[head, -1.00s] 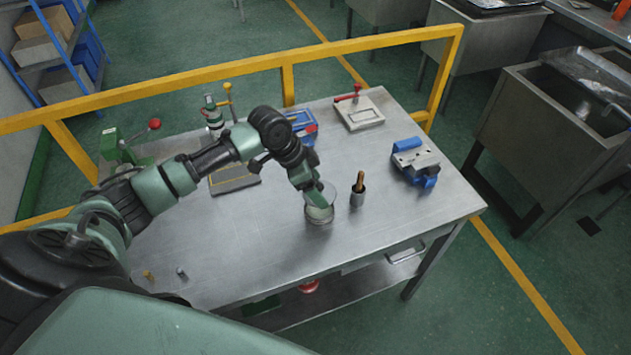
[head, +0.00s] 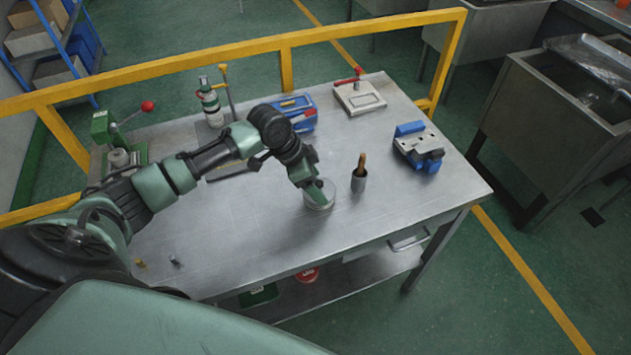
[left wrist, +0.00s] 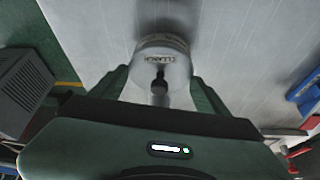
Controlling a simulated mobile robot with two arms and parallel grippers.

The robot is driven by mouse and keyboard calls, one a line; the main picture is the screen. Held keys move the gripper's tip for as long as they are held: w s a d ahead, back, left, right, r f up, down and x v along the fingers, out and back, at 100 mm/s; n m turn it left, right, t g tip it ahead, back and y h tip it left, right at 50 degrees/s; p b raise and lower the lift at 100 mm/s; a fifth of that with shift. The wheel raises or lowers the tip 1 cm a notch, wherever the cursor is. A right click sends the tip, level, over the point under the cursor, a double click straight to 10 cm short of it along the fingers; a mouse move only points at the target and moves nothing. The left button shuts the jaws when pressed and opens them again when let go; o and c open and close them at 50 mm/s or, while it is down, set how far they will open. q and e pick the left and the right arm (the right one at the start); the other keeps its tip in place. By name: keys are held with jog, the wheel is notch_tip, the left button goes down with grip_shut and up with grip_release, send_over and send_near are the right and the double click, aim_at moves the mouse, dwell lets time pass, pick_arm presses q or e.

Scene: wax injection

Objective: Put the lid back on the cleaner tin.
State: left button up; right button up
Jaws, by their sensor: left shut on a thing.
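The cleaner tin (head: 321,207) stands on the bench near its right front, a short round pale tin. My left gripper (head: 314,191) points down at it from above. In the left wrist view, the pale round lid (left wrist: 147,77) with a dark knob (left wrist: 160,84) lies between the two green fingers (left wrist: 160,88). The gripper is shut on the lid. Lettering (left wrist: 160,58) shows along the far side of the round shape. The lid is over the tin, but whether it is fully seated I cannot tell. My right gripper is not in view.
A metal cup with a wood-handled brush (head: 359,178) stands close right of the tin. A blue-and-grey vise (head: 418,148) is farther right. A red-handled clamp plate (head: 358,97) and a blue box (head: 297,110) stand behind. The bench (head: 250,250) is clear in front.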

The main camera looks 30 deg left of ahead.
pick_arm(q)
jog(key=shift+r+p, duration=0.15)
jog(key=shift+p, duration=0.65)
dwell(0.9)
jog(key=shift+f, duration=0.2)
dwell(0.8)
jog(key=shift+p, duration=0.6)
jog(key=shift+c, duration=0.2)
jog(key=o, duration=1.4)
jog(key=shift+o, duration=0.2)
jog(key=shift+r+p, duration=3.5)
jog(key=shift+p, duration=0.1)
